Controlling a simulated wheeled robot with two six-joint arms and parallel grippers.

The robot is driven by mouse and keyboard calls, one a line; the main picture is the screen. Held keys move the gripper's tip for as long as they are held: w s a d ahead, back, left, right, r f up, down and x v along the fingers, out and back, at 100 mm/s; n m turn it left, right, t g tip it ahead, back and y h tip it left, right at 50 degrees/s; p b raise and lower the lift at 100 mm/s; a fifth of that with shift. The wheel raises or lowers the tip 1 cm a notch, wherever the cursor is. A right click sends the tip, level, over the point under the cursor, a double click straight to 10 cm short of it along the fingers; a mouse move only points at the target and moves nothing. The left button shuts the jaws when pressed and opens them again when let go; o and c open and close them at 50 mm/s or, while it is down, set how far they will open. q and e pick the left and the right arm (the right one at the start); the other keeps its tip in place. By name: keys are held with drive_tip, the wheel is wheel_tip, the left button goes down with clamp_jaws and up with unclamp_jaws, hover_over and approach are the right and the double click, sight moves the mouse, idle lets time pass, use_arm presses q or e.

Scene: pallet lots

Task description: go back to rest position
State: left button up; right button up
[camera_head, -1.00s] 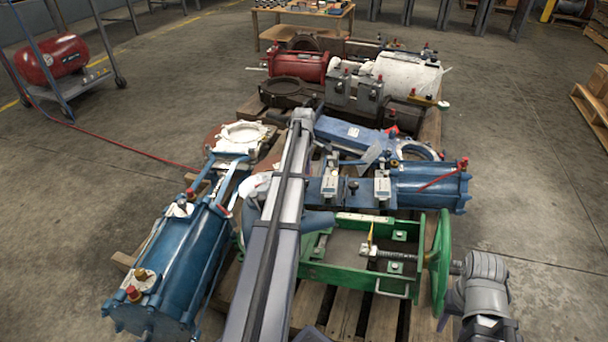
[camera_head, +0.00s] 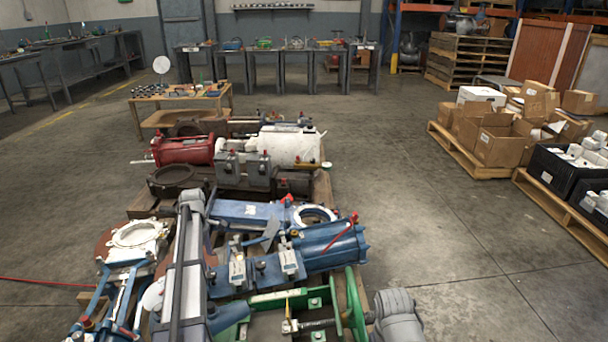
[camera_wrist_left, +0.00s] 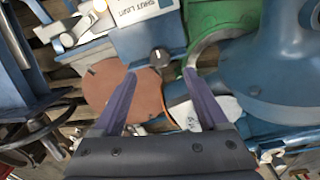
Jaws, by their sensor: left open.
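My left gripper (camera_wrist_left: 159,73) is open in the left wrist view, its two dark purple fingers apart with nothing held between them.
Under my left arm lie a blue cylinder actuator (camera_head: 330,246), a green frame with a handwheel (camera_head: 354,305) and a white ring flange (camera_head: 137,235). A red cylinder (camera_head: 186,149) lies farther back. Cardboard boxes (camera_head: 500,145) stand on a pallet at right. The floor between is clear.

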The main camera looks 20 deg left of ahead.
use_arm(q)
drive_tip(key=s+d+r+m+p, duration=0.2)
drive_tip(key=d+m, duration=0.4)
drive_tip(key=d, duration=0.7)
drive_tip(key=s+d+r+m+p, duration=0.2)
drive_tip(key=d+m, duration=0.3)
drive_tip(key=d, duration=0.9)
drive_tip(key=s+d+r+m+y+p, duration=0.1)
drive_tip(key=s+d+r+m+p, duration=0.1)
drive_tip(key=s+d+m, duration=0.7)
drive_tip(key=s+d+r+m+p, duration=0.2)
drive_tip(key=s+d+m, duration=0.4)
drive_tip(key=d, duration=0.5)
wheel_tip(320, 180, up, 38)
drive_tip(key=s+p, duration=0.1)
drive_tip(key=p, duration=3.7)
drive_tip(key=shift+s+d+n, duration=0.2)
drive_tip(key=shift+s+n, duration=0.05)
drive_tip(key=shift+n, duration=0.15)
